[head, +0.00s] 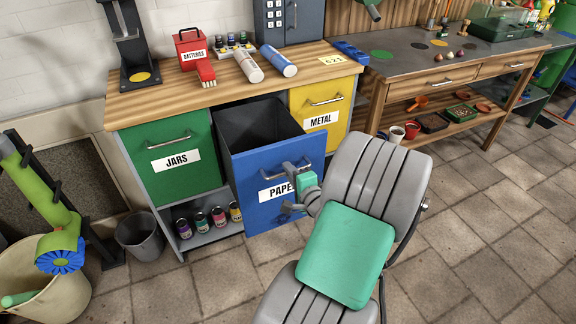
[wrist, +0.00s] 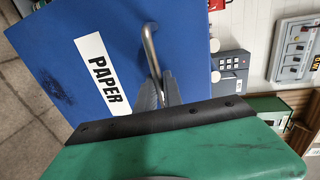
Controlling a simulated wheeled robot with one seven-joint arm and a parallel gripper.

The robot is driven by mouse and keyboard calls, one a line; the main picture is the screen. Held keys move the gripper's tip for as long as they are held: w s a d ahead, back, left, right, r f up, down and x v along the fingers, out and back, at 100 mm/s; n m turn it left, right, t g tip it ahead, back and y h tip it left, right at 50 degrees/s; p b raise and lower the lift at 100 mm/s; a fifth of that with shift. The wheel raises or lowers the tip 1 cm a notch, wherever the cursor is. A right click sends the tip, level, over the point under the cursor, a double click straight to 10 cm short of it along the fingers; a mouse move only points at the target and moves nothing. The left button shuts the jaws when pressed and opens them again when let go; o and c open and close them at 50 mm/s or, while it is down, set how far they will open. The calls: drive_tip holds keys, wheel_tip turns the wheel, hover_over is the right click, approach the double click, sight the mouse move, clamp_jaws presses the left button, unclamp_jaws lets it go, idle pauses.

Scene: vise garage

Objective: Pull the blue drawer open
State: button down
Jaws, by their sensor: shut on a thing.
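The blue drawer (head: 262,207), labelled PAPER, stands pulled out between the green and yellow fronts, and its dark inside shows from above. Its blue front with the label also fills the left of the wrist view (wrist: 65,60). My gripper (head: 303,178) is at the right part of the drawer front, shut on the metal bar handle (head: 305,168). In the wrist view the handle (wrist: 150,45) runs down to the grey fingers of my gripper (wrist: 157,90). My arm covers the end of the label in the head view.
The green JARS drawer (head: 172,158) and yellow METAL drawer (head: 321,104) are closed. Several jars (head: 202,222) stand on a low shelf. A grey bin (head: 142,236) stands at the left. The tiled floor (head: 480,220) is clear at the right.

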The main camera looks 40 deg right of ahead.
drive_tip(key=shift+s, duration=0.25)
drive_tip(key=c, duration=1.5)
unclamp_jaws()
drive_tip(key=v, duration=0.7)
drive_tip(key=shift+s+a, duration=0.25)
drive_tip(key=shift+s, duration=0.05)
